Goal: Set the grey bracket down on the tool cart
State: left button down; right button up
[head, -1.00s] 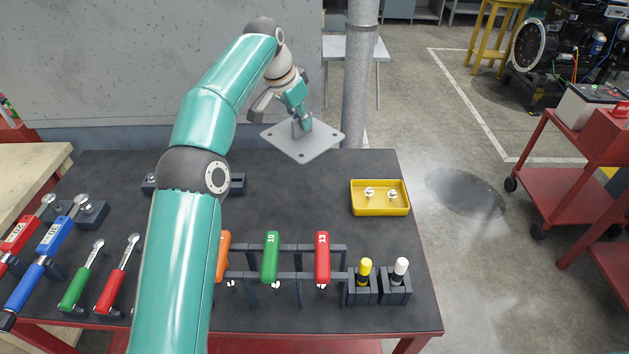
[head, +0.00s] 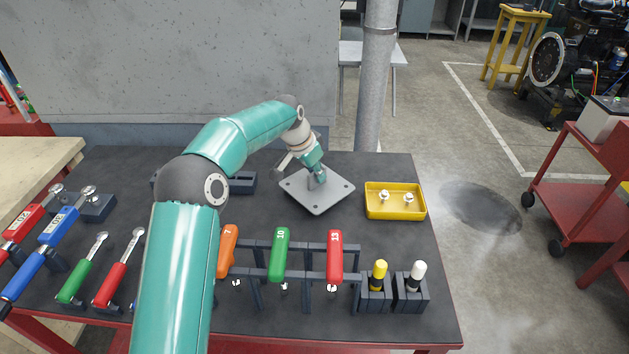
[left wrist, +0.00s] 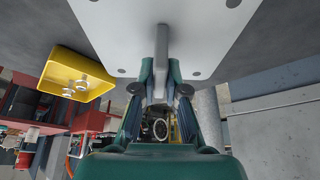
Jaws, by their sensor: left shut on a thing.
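The grey bracket (head: 318,199) is a flat square plate with corner holes and an upright tab. My left gripper (head: 317,178) is shut on that tab, reaching in from the back. In the head view the plate is at the back of the dark-topped tool cart (head: 260,202), left of the yellow tray; I cannot tell whether it touches the top. In the left wrist view the plate (left wrist: 165,25) fills the top, with the tab between the fingers of my left gripper (left wrist: 160,92). My right gripper is not in view.
A yellow tray (head: 396,214) with two small pieces stands right of the bracket. Screwdrivers in a rack, with a red handle (head: 334,257), and two capped markers (head: 379,275) stand in front. Wrenches lie at left. A pole (head: 376,80) rises behind the cart.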

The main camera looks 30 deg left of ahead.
pick_arm(q)
notch_tip(320, 180, down, 3)
jog(key=shift+r, duration=0.15)
jog(key=c, duration=1.2)
grip_release()
jog(key=v, duration=1.2)
jog(key=shift+b, duration=0.35)
